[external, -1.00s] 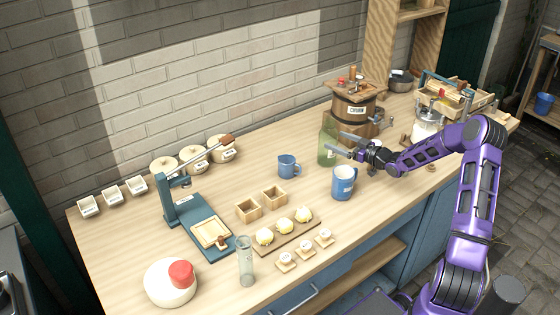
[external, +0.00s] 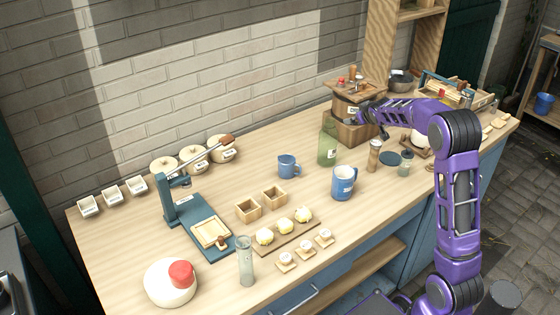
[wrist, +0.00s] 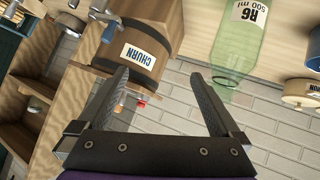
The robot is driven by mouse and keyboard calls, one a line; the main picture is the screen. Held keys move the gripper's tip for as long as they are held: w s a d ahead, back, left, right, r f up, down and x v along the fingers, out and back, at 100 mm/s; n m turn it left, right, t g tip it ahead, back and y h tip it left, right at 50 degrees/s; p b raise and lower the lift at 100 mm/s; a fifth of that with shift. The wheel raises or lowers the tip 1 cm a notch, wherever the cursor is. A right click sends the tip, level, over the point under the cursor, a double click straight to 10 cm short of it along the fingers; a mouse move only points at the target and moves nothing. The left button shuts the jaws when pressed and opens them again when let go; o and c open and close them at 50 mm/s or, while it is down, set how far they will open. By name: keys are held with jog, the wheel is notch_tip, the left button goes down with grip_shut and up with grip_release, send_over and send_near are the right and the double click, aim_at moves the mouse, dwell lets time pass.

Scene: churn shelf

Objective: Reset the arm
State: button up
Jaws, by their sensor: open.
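My purple arm reaches over the right part of the wooden counter toward the churn. My gripper (wrist: 162,88) is open and empty in the wrist view, with its two dark fingers spread apart. In the external view the gripper is at the churn's front side, small and partly hard to make out against it. The wooden churn (wrist: 139,52) with its "CHURN" label shows in the wrist view, beyond the left finger. In the external view the churn (external: 346,110) is partly covered by my arm. I cannot tell whether the gripper touches it.
A green bottle (external: 327,146) stands just left of the churn. A blue mug (external: 343,186), a smaller blue mug (external: 288,166) and a brown jar (external: 374,155) stand nearby. A wooden shelf (external: 428,45) rises behind. The counter's front middle has free room.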

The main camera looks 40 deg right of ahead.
jog(key=s+a+r+y, duration=0.4)
jog(key=a+r, duration=0.4)
jog(key=r, duration=0.3)
jog(key=s+a+r+y, duration=0.35)
jog(key=a+r, duration=0.35)
jog(key=r, duration=0.5)
jog(key=s+a+r+y, duration=0.45)
jog(key=a+r, duration=0.35)
jog(key=r, duration=0.3)
jog(key=s+a+f+n+g+h+p, duration=0.1)
jog(key=s+a+f+n+g+h, duration=0.15)
jog(key=s+f, duration=0.8)
jog(key=s+a+f+n+g+h+p, duration=0.15)
jog(key=s+f+g, duration=0.25)
jog(key=s+f, duration=0.7)
jog(key=s+a+f+n+g+h, duration=0.1)
jog(key=s+f+n+g+h, duration=0.15)
jog(key=s+f, duration=0.85)
jog(key=w+r+m+t+p, duration=0.1)
jog(key=w+r+m+t, duration=0.2)
jog(key=w, duration=0.5)
jog(key=shift+a+r+m+t+p, duration=0.2)
jog(key=shift+r+m+t+p, duration=0.15)
jog(key=shift+m+t, duration=0.6)
